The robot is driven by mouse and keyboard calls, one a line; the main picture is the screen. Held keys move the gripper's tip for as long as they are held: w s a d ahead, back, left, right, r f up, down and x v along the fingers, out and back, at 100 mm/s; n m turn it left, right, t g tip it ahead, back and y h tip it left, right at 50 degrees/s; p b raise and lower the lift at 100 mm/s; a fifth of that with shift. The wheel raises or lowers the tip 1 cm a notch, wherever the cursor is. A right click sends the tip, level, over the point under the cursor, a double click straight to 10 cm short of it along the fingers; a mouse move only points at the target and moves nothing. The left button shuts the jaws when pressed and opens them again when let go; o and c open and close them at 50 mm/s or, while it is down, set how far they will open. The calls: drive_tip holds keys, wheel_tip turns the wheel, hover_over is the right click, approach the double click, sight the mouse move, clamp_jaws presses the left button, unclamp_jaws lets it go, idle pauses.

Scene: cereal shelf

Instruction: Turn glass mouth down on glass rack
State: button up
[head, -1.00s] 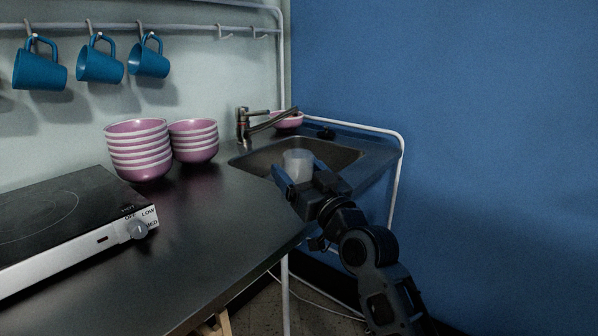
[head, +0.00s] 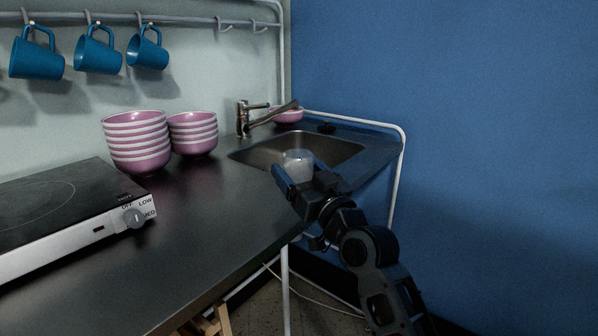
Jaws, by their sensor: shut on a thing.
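My gripper (head: 300,178) is in the middle of the head view, at the near edge of the sink. It is shut on a small clear, whitish glass (head: 298,158), whose top part shows between the fingers. The fingers hide the lower part of the glass, and I cannot tell which way its mouth faces. The glass is held in front of the sink basin (head: 340,150). I see no glass rack in this view.
A faucet (head: 243,118) and a pink bowl (head: 288,116) stand behind the sink. Two stacks of pink bowls (head: 137,143) and a hotplate (head: 75,215) are on the counter (head: 190,245) at left. Blue mugs (head: 98,55) hang above. A white rail (head: 398,175) borders the sink's right side.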

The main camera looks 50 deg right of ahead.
drive_tip(key=shift+f+b, duration=0.35)
drive_tip(key=shift+f, duration=0.05)
drive_tip(key=o, duration=1)
drive_tip(key=b+v, duration=0.1)
drive_tip(key=v, duration=0.6)
drive_tip(key=shift+s+a, duration=0.15)
drive_tip(key=shift+s, duration=0.2)
drive_tip(key=shift+f, duration=0.15)
drive_tip(key=b+v, duration=0.4)
drive_tip(key=v, duration=0.4)
